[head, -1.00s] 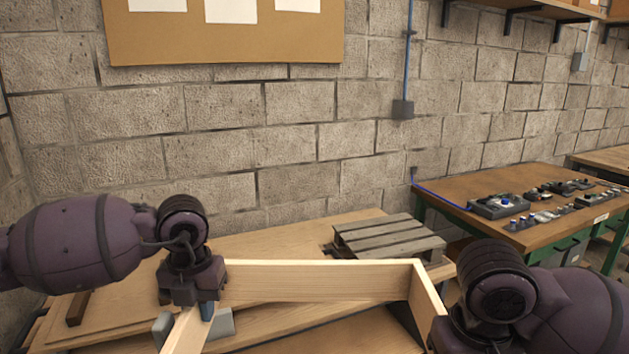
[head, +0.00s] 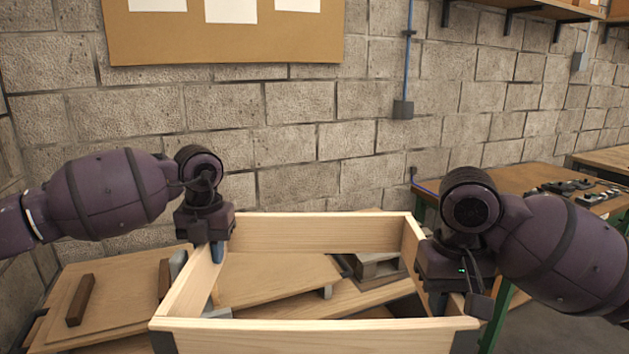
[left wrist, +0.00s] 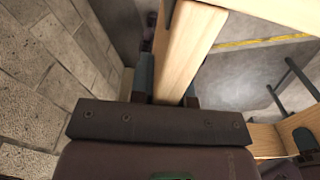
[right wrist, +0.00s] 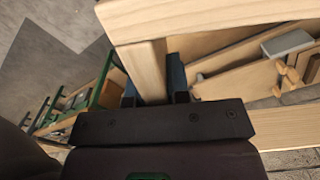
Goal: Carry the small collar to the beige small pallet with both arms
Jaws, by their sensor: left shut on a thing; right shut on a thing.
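The small collar (head: 318,333) is a pale rectangular wooden frame with dark corner pieces at its near side. It is raised in front of me, above the bench. My left gripper (head: 217,251) is shut on its left wall, and my right gripper (head: 441,298) is shut on its right wall. The wrist views show the collar's wood between the fingers of my left gripper (left wrist: 167,84) and of my right gripper (right wrist: 154,82). A small slatted grey-brown pallet (head: 380,268) shows through the collar's opening, partly hidden by its walls; I cannot tell if it is the beige one.
Boards (head: 270,284) lie on the bench under the collar, and a brown wooden bar (head: 81,299) lies at left. A green-framed workbench (head: 510,182) with small parts stands at right. The block wall (head: 290,150) rises behind.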

